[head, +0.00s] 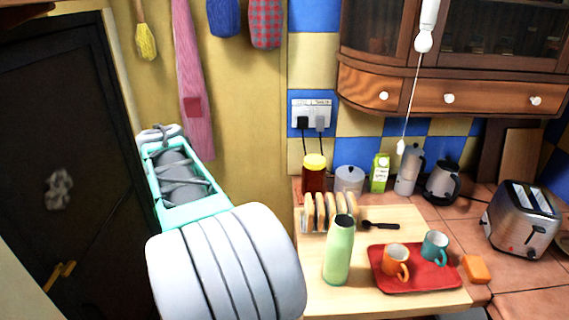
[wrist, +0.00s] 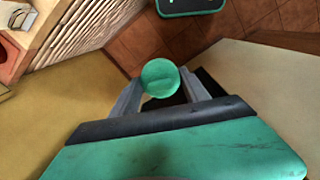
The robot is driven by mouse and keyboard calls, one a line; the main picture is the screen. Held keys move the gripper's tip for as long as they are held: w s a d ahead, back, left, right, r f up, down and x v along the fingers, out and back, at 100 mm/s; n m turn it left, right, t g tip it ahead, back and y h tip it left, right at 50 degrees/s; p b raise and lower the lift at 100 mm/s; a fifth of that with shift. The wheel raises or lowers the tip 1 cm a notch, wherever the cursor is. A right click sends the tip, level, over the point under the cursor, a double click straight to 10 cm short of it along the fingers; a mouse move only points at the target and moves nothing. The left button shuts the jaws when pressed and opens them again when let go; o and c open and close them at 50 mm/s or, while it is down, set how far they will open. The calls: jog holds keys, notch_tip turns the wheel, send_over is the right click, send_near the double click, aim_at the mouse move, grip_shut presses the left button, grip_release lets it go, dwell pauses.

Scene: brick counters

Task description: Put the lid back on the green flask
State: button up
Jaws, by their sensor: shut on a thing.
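The green flask (head: 339,252) stands upright on the pale wooden board in the head view. Its mouth at the top looks dark and open. In the wrist view my gripper (wrist: 158,90) is shut on a round green lid (wrist: 160,74), held between the two grey fingers. The lid is above a tiled floor, away from the counter. In the head view my arm reaches up at the left, well left of the flask; the fingers and lid cannot be made out there.
Beside the flask are a toast rack with toast (head: 325,208) behind and a red tray (head: 386,281) with orange (head: 394,259) and teal (head: 433,246) mugs to the right. A black spoon (head: 380,225) lies behind. A pull cord (head: 411,105) hangs above the counter.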

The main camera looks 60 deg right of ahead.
jog(key=s+d+r+p, duration=0.3)
jog(key=s+d+r, duration=0.5)
jog(key=s+d, duration=0.45)
jog(key=s+d+r+n+p, duration=0.1)
jog(key=s+d+r, duration=0.2)
jog(key=s, duration=0.6)
jog(key=s+d+r+n+p, duration=0.1)
jog(key=s+d+r, duration=0.3)
jog(key=s, duration=0.5)
notch_tip(320, 180, down, 6)
jog(key=b, duration=0.6)
jog(key=shift+w+f, duration=0.2)
jog(key=shift+f, duration=0.05)
jog(key=shift+s, duration=0.15)
jog(key=shift+f+b, duration=0.15)
jog(key=shift+b, duration=0.15)
jog(key=o, duration=1.5)
jog(key=shift+o, duration=0.6)
